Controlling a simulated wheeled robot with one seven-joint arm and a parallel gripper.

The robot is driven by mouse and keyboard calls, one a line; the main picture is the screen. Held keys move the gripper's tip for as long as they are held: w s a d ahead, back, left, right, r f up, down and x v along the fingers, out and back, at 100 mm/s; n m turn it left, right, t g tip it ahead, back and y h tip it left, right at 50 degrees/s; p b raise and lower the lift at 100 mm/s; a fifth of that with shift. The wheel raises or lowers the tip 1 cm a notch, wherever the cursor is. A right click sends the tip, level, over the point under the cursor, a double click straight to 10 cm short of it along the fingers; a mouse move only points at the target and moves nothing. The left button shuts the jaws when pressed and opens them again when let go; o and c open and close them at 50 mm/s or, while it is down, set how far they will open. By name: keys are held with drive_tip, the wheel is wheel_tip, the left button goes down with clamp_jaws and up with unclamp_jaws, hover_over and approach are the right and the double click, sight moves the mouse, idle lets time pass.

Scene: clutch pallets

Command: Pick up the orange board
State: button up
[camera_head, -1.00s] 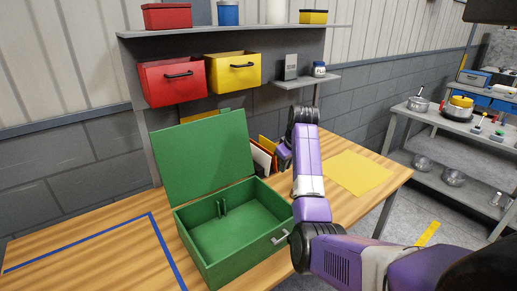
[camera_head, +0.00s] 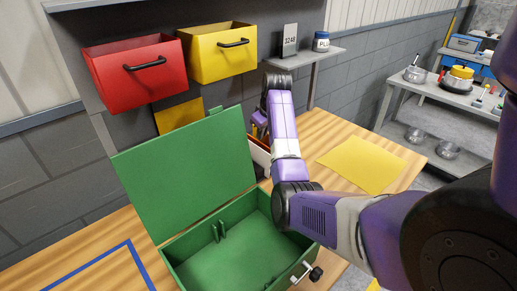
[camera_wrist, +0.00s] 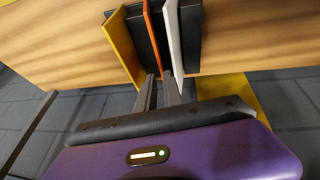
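The orange board (camera_wrist: 152,30) stands upright in a dark rack (camera_wrist: 190,30) in the wrist view, between a yellow board (camera_wrist: 122,48) and a white board (camera_wrist: 174,40). My gripper (camera_wrist: 159,75) is open by a narrow gap. Its two dark fingers point at the near edge of the orange board, with the fingertips close to either side of it. I cannot tell whether they touch it. In the head view, my gripper (camera_head: 260,122) is at the rack behind the green box, and my arm hides most of the boards.
An open green box (camera_head: 225,250) with its lid up stands on the wooden table (camera_head: 320,130). A yellow sheet (camera_head: 362,165) lies to the right. Red (camera_head: 138,75) and yellow (camera_head: 222,52) bins hang above. A small shelf (camera_head: 310,58) holds a jar and a sign.

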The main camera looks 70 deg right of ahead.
sight(259, 142)
drive_tip(key=shift+p+x, duration=0.7)
drive_tip(key=shift+x, duration=2.25)
drive_tip(key=shift+w+a, duration=0.1)
clamp_jaws()
drive_tip(key=shift+r, duration=0.1)
wheel_tip(259, 142, up, 10)
drive_tip(key=p, duration=0.3)
drive_tip(key=shift+p, duration=0.35)
